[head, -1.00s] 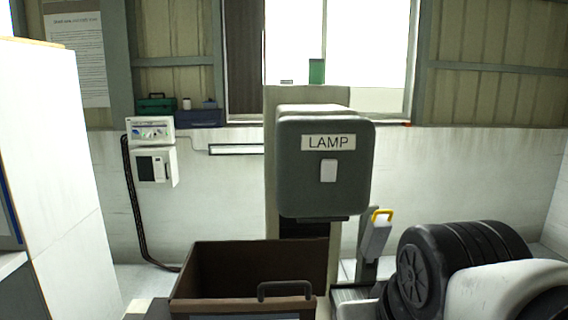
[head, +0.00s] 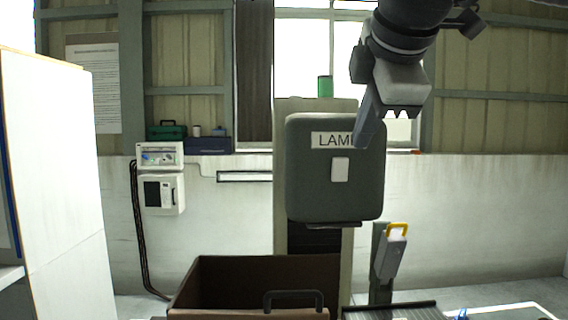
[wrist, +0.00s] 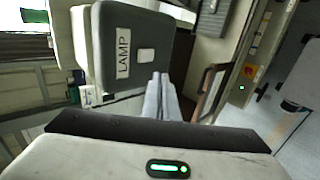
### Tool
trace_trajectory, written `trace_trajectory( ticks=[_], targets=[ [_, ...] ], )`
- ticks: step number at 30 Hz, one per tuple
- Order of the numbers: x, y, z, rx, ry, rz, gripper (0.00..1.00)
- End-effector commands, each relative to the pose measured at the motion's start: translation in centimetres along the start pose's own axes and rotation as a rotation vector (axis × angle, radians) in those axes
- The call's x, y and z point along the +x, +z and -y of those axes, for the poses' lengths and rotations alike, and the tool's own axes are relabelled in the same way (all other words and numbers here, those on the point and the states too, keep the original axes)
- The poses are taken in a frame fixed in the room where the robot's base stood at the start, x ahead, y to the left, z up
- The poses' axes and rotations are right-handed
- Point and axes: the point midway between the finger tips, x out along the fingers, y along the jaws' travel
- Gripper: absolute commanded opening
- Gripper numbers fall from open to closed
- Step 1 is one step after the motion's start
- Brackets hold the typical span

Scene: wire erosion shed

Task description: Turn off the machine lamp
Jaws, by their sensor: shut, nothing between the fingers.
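The machine lamp's switch box is a dark grey rounded box (head: 310,185) with a white LAMP label (head: 325,140) and a light rocker switch (head: 340,169) below it. In the wrist view the box (wrist: 110,70) appears turned sideways, with the switch (wrist: 146,55) near its right edge. My gripper (head: 366,138) is shut and empty. In the head view its fingers overlap the label's right end, up and right of the switch. In the wrist view my fingertips (wrist: 160,78) are together, apart from the switch in the picture. Whether they touch the box cannot be told.
A brown open bin (head: 230,285) with a black handle stands below the box. A white cabinet (head: 60,180) fills the left. White control boxes (head: 160,175) hang on the back wall.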

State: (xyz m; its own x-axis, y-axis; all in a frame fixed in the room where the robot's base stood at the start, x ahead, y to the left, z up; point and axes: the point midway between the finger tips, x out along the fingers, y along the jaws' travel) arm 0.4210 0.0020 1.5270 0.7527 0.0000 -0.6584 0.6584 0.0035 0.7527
Motion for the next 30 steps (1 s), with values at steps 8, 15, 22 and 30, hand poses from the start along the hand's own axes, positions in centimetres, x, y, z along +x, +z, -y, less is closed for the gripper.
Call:
trace_trajectory(
  ticks=[8, 15, 22, 30],
  targets=[
    [1.3, 0.0, 0.1, 0.003, -0.002, 0.001, 0.0],
    [6.0, 0.0, 0.2, 0.004, -0.004, 0.0, 0.0],
    [10.6, 0.0, -0.1, 0.004, -0.002, 0.0, 0.0],
    [12.3, 0.0, -2.8, 0.004, 0.0, 0.0, 0.0]
  ],
)
